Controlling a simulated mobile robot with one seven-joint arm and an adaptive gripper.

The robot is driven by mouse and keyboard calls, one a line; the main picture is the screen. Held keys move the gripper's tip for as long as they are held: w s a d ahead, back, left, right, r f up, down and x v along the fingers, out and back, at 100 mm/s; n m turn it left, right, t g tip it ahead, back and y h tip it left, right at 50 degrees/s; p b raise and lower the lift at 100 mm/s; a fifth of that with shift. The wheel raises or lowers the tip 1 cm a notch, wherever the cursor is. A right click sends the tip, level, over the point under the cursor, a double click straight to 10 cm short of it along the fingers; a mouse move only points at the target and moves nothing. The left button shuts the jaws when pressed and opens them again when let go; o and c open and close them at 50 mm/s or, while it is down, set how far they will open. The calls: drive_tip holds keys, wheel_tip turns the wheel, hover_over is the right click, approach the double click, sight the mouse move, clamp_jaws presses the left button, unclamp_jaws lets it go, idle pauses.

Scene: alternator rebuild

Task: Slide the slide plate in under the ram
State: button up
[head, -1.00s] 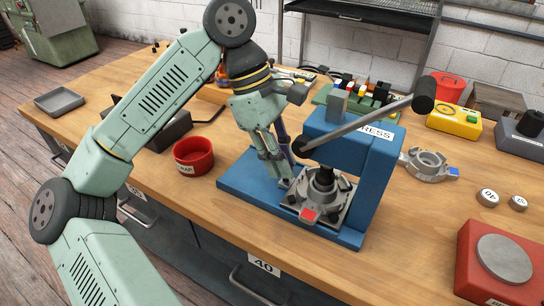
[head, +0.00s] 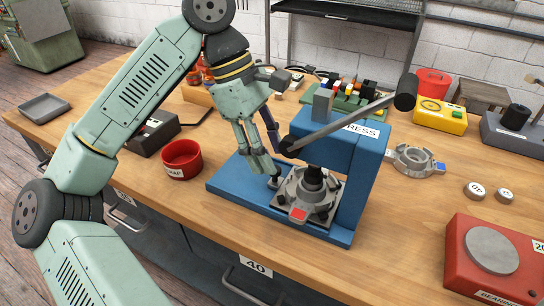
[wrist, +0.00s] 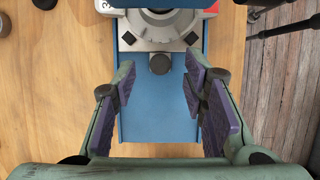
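The grey slide plate (head: 325,216), with a red tag and a round knob (head: 274,183) at its left end, lies on the blue press base (head: 232,184). It bears a grey metal housing (head: 294,192). The black ram (head: 314,178) appears over the housing's middle; the exact gap is hidden. In the wrist view, the knob (wrist: 159,63) points toward me and the plate (wrist: 126,38) is at the top. My gripper (wrist: 164,95) is open and empty, its purple-padded fingers on either side of and short of the knob. In the head view, my gripper (head: 262,162) is just above and left of the knob.
The press's long lever (head: 350,124) slants over the plate, close to my gripper. A red cup (head: 182,160) stands left of the base. Another grey housing (head: 414,160) and two round pieces lie right of the press. A red box (head: 460,272) is at front right.

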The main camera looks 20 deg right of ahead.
drive_tip(key=v, duration=1)
